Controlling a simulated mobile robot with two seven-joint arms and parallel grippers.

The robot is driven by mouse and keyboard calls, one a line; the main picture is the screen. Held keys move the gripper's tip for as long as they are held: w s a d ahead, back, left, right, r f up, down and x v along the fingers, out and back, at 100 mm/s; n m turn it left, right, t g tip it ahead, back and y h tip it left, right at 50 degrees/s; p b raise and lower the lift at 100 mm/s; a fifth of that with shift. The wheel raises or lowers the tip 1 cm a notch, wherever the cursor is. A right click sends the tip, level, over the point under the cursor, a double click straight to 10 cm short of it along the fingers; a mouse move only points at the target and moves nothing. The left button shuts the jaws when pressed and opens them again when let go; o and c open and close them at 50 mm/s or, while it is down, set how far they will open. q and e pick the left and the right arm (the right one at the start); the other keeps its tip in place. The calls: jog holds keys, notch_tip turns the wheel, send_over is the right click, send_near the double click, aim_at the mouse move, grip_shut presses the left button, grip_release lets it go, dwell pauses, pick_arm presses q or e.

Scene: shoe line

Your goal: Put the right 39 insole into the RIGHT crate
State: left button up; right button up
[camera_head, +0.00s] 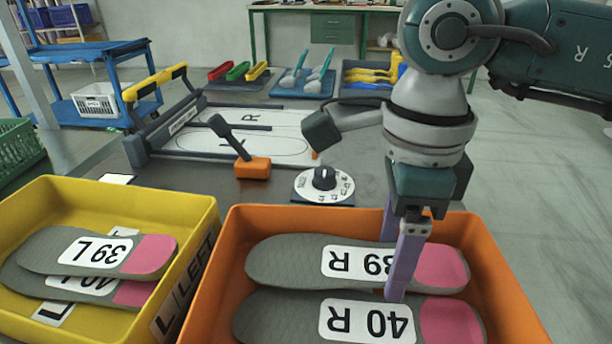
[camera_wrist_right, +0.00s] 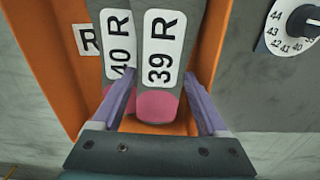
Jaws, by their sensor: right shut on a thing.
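The right 39 insole (camera_head: 290,249) is grey with a pink heel and a white "39 R" label. It is inside the orange crate (camera_head: 500,262), beside the 40 R insole (camera_head: 275,318). My right gripper (camera_head: 394,268) reaches down into this crate, its purple fingers on either side of the 39 R insole and shut on it. In the right wrist view the fingers (camera_wrist_right: 160,86) flank the 39 R insole (camera_wrist_right: 157,104) near its pink end. The 40 R insole (camera_wrist_right: 117,27) lies alongside. Whether the 39 R touches the crate floor is unclear. My left gripper is out of view.
A yellow crate (camera_head: 196,213) marked LEFT stands close on the left, holding a 39 L insole (camera_head: 55,250) on another left insole. Behind are a size dial (camera_head: 324,182), an orange-based lever (camera_head: 253,168) and a framed board marked R (camera_head: 190,147).

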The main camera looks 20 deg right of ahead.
jog(key=o, duration=1.1)
jog(key=shift+c, duration=0.2)
jog(key=shift+r+p, duration=0.45)
jog(key=shift+p, duration=0.1)
notch_tip(320, 180, up, 12)
jog(key=p, duration=0.2)
jog(key=shift+r, duration=0.1)
